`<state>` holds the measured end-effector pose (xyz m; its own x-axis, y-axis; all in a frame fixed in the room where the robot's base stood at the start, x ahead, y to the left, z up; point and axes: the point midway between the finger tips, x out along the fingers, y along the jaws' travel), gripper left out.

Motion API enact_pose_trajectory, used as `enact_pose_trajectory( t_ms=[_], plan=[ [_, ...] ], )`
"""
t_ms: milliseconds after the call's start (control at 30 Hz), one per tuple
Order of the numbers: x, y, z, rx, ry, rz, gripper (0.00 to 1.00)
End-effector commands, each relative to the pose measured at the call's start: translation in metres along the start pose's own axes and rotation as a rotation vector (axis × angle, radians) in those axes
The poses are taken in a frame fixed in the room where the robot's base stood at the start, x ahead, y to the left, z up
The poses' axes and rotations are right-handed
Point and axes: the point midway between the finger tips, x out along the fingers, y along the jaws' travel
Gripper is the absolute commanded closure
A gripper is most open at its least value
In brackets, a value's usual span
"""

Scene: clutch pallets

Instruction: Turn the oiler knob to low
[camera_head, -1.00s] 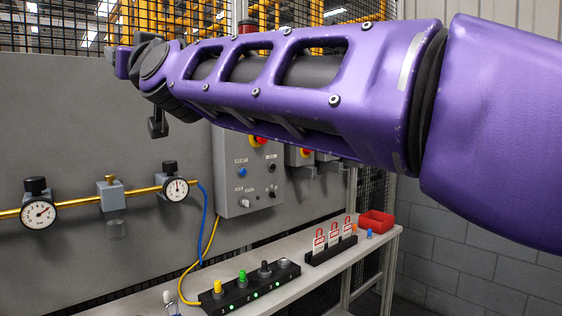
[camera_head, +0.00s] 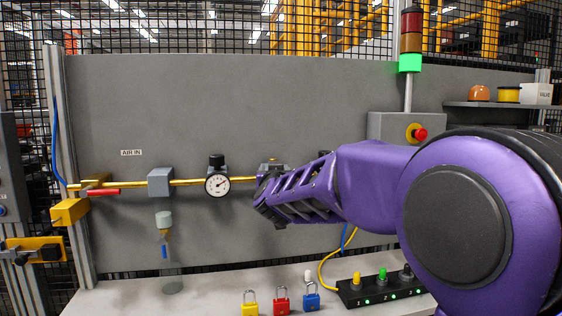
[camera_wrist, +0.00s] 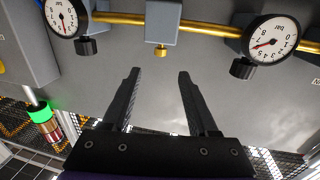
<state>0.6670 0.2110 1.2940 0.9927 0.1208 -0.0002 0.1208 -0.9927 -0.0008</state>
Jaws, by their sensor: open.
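The oiler is a grey block (camera_wrist: 163,22) on the brass air pipe, with a small brass knob (camera_wrist: 161,51). The wrist view shows it upside down. No low mark on the knob is readable. My gripper (camera_wrist: 157,76) is open and empty, its two black fingers on either side of the knob's line in the picture, with the tips apart from the knob.
Dial gauges with black knobs flank the oiler: one left (camera_wrist: 66,17) and one right (camera_wrist: 270,41) in the wrist view. A grey panel (camera_head: 300,100) stands behind. Below, a bench (camera_head: 215,297) carries padlocks (camera_head: 281,302) and a black switch box (camera_head: 378,287).

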Motion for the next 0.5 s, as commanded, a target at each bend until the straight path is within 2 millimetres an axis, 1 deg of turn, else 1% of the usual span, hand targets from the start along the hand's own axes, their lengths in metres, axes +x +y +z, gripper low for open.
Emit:
enact_pose_trajectory(
  t_ms=[33, 300, 500],
  plan=[
    [0.012, 0.000, 0.000, 0.001, -0.002, 0.000, 0.40],
    [0.063, -0.001, -0.001, 0.001, 0.000, -0.001, 0.40],
    [0.091, -0.001, -0.001, 0.000, -0.001, -0.002, 0.40]
  ],
)
